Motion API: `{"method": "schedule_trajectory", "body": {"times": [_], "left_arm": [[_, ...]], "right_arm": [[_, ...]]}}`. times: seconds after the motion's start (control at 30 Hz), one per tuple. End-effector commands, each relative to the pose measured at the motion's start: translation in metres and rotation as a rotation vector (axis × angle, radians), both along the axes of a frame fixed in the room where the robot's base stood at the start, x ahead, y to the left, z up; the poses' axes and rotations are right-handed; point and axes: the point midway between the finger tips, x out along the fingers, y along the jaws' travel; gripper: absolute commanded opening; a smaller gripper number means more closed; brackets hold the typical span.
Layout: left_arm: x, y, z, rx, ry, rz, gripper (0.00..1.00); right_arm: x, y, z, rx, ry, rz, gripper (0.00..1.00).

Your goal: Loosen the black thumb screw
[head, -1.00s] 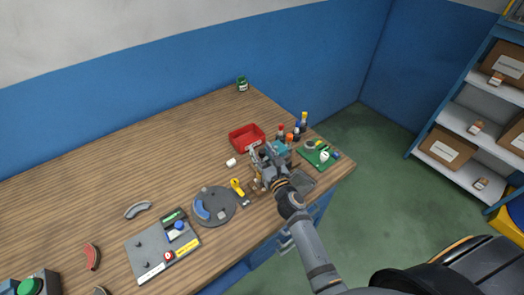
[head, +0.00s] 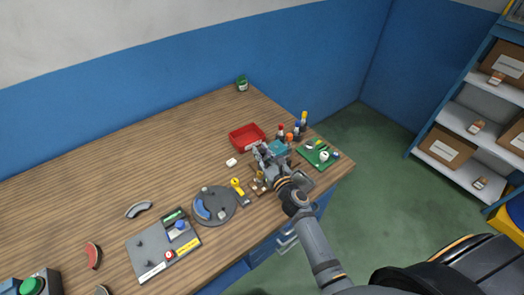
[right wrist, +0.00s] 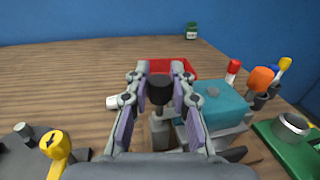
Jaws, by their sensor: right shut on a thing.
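The black thumb screw (right wrist: 160,88) shows in the right wrist view as a dark, round-topped knob on a grey upright post (right wrist: 160,128). My right gripper (right wrist: 160,76) has its two fingers closed on the knob from both sides. In the head view my right gripper (head: 262,153) is at the right part of the table, and it largely hides the screw there. A teal block (right wrist: 222,104) on a grey body stands just right of the screw. It also shows in the head view (head: 278,148). My left gripper is not in view.
A red tray (head: 247,137) lies behind the gripper, with a small white piece (head: 231,162) beside it. Several coloured-handled tools (head: 298,130) and a green board (head: 318,155) stand right. A yellow-handled part (head: 237,185) and a grey disc (head: 213,207) lie left.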

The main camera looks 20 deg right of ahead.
Motion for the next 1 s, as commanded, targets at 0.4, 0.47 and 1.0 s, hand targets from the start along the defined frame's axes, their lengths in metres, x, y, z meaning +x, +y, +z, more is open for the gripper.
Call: {"method": "schedule_trajectory", "body": {"times": [0.4, 0.47, 1.0], "left_arm": [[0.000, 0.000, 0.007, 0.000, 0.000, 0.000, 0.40], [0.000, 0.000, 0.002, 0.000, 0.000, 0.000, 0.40], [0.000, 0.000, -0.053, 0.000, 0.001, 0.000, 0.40]], "right_arm": [[0.001, -0.002, -0.002, -0.007, 0.001, 0.337, 0.00], [0.001, -0.002, -0.002, -0.007, 0.000, 0.395, 0.00], [0.001, -0.001, -0.004, -0.003, -0.002, 0.837, 0.00]]}}
